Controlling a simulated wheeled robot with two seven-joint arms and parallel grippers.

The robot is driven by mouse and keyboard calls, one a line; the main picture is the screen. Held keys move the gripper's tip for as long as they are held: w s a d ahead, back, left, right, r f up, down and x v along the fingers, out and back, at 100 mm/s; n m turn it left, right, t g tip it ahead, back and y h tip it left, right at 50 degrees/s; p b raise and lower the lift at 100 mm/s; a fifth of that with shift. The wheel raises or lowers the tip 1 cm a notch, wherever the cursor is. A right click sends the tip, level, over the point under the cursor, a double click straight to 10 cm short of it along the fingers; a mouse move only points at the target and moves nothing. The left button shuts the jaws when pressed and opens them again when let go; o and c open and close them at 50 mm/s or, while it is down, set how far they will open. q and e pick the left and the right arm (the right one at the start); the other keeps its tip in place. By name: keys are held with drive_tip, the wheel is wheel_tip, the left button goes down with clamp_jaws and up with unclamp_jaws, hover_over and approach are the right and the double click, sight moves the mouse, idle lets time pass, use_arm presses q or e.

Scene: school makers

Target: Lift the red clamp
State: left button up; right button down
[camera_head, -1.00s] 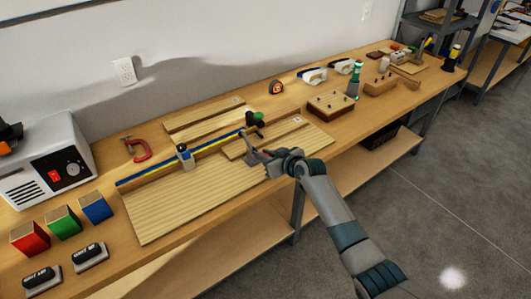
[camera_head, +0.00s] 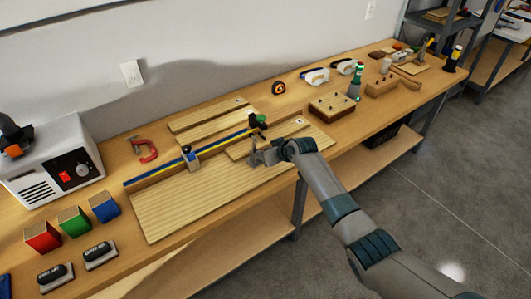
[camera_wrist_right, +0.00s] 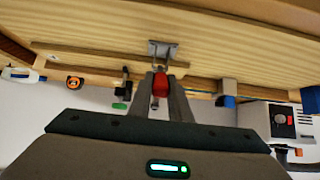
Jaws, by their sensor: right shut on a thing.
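My right gripper (camera_head: 262,156) is shut over the wooden boards in the middle of the bench. In the right wrist view its fingers (camera_wrist_right: 160,92) close on the red part of a small red and grey thing (camera_wrist_right: 161,84). A grey plate at its far end is seen against the pale wood. In the head view only grey parts of it show, and I cannot tell whether it touches the board. A separate red C-shaped clamp (camera_head: 144,150) lies flat at the back left of the bench. My left gripper is out of view.
A long blue and yellow bar clamp (camera_head: 214,146) lies across the boards (camera_head: 185,210), just left of my gripper. A white power supply (camera_head: 52,165) and coloured blocks (camera_head: 74,220) are at the left. A drilled wood block (camera_head: 332,105) stands to the right.

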drive_tip(key=c, duration=1.6)
unclamp_jaws()
drive_tip(key=shift+c, duration=0.2)
drive_tip(key=shift+r, duration=0.15)
drive_tip(key=b+v, duration=0.3)
drive_tip(key=v, duration=1.4)
